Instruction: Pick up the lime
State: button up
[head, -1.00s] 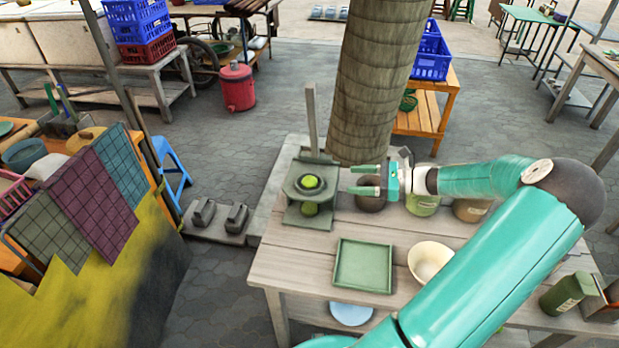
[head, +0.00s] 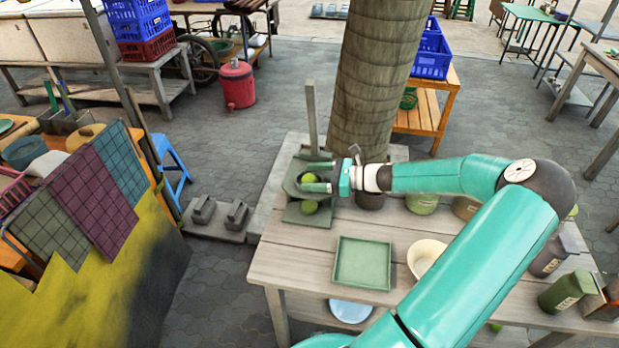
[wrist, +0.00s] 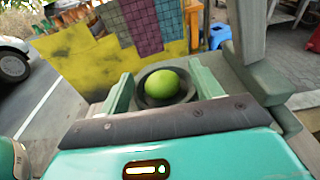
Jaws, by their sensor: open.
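The round green lime (head: 309,179) sits in the dark cup of a grey-green press-like stand at the table's back left corner. In the wrist view the lime (wrist: 162,87) rests in the dark round cup (wrist: 150,101). My gripper (head: 307,176) is open, with one finger on either side of the lime. In the wrist view my fingers (wrist: 163,90) show a gap to the lime on both sides.
An upright post (head: 312,115) rises just behind the stand, and a thick trunk (head: 376,80) stands behind the table. A square green tray (head: 362,263) and a cream bowl (head: 425,255) are nearer. Jars (head: 421,204) stand along the back, right of the stand.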

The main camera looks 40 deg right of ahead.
aim_at(315, 174)
jog(key=c, duration=1.1)
jog(key=shift+c, duration=0.2)
jog(key=shift+r, duration=0.5)
notch_tip(315, 174, up, 2)
jog(key=shift+r, duration=0.2)
jog(key=s+a+r, duration=0.2)
jog(key=s+r, duration=0.3)
jog(key=s, duration=0.1)
jog(key=s+a+r, duration=0.2)
jog(key=s+r, duration=0.2)
jog(key=s, duration=0.3)
jog(key=shift+a+r, duration=0.35)
jog(key=shift+a, duration=0.05)
